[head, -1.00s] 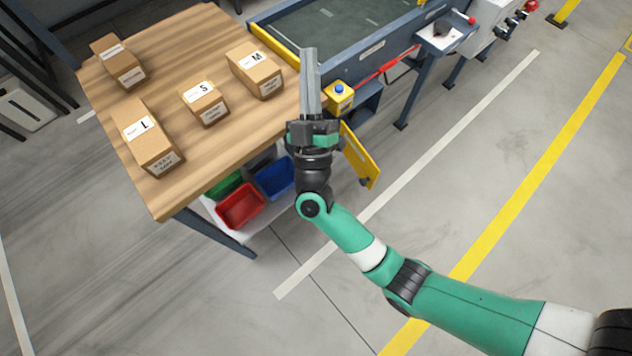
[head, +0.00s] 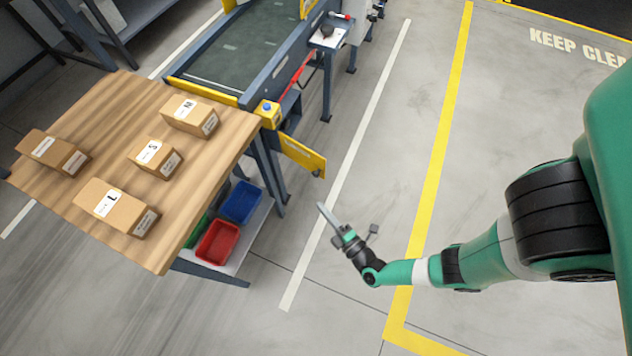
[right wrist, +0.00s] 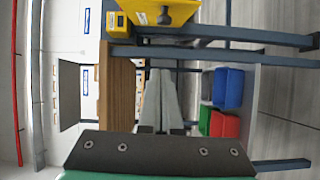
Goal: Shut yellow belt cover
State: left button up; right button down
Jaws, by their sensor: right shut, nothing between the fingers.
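The yellow belt cover (head: 302,155) is a flat panel standing out from the near end of the conveyor, beside the table corner. It is swung open, away from the belt end. Its yellow face also shows at the top of the right wrist view (right wrist: 168,12), cut by the frame edge. My right gripper (head: 322,208) is shut and empty, out over the floor below and slightly right of the cover in the head view, apart from it. Its closed fingers (right wrist: 161,100) point toward the table side in the right wrist view. My left gripper is not in view.
The wooden table (head: 105,110) carries several cardboard boxes. A red bin (head: 217,241) and a blue bin (head: 241,202) sit on its lower shelf. A yellow button box (head: 267,113) is near the cover. The floor to the right is clear.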

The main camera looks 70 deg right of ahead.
jog(key=w+d+b, duration=0.5)
jog(key=d, duration=0.3)
jog(key=shift+f, duration=0.15)
dwell(0.4)
